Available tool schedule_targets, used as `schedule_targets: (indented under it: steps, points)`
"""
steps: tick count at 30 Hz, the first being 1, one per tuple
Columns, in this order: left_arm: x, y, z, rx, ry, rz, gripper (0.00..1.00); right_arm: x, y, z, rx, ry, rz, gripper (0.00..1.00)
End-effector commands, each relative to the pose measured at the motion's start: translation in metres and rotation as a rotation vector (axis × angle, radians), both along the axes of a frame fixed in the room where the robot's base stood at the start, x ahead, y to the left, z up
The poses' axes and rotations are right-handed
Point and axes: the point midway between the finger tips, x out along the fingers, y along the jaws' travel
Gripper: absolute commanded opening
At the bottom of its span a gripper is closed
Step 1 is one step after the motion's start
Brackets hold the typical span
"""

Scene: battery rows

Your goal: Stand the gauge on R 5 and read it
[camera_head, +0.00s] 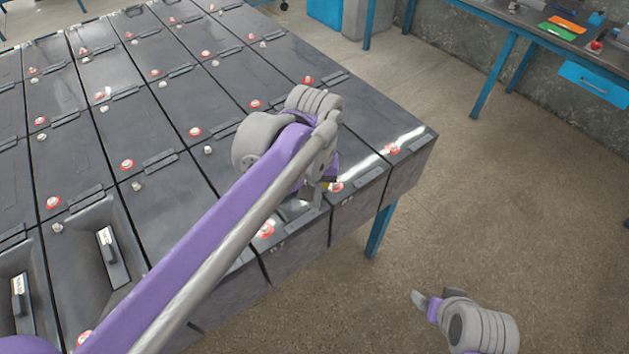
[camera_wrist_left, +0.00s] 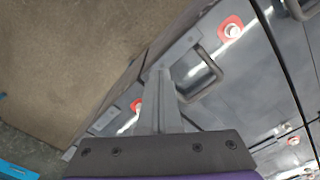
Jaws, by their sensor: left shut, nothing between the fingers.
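Dark battery units stand in rows on the table, with red-ringed terminals such as one in the head view (camera_head: 195,131). My left gripper (camera_head: 318,200) is shut and empty, low over the front edge of the right-hand units. In the left wrist view its fingertips (camera_wrist_left: 160,78) are together beside a dark loop handle (camera_wrist_left: 207,78) on a unit's top. Whether they touch it I cannot tell. A red-ringed terminal (camera_wrist_left: 231,29) lies beyond the handle. My right gripper (camera_head: 425,303) is low over the floor, away from the table. I cannot pick out the gauge for certain, nor read an R 5 label.
Two units at the left have open recesses, each holding a dark block with a white label, one nearer the middle (camera_head: 112,257) and one at the left edge (camera_head: 18,297). A blue-framed bench (camera_head: 505,30) stands at the back right. The floor (camera_head: 520,200) right of the table is clear.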

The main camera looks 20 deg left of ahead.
Motion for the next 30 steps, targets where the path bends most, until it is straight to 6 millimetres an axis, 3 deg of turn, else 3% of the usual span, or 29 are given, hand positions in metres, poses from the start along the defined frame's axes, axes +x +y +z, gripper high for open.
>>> schedule_targets:
  steps: [3, 10, 25, 30]
  points:
    - [0.003, 0.001, -0.022, 0.0, 0.0, 0.001, 0.0, -0.001, 0.0, -0.002, 0.0, 0.001, 0.0, 0.82]
    - [0.033, 0.007, -0.018, 0.0, -0.001, 0.001, 0.0, 0.002, 0.0, 0.005, 0.0, -0.003, 0.0, 0.82]
    - [0.04, 0.009, -0.018, 0.0, -0.001, 0.0, 0.0, 0.002, 0.0, 0.006, 0.0, -0.003, 0.0, 0.82]
    - [0.063, 0.013, -0.018, 0.0, -0.001, 0.002, 0.0, 0.002, 0.0, 0.008, 0.0, -0.005, 0.0, 0.82]
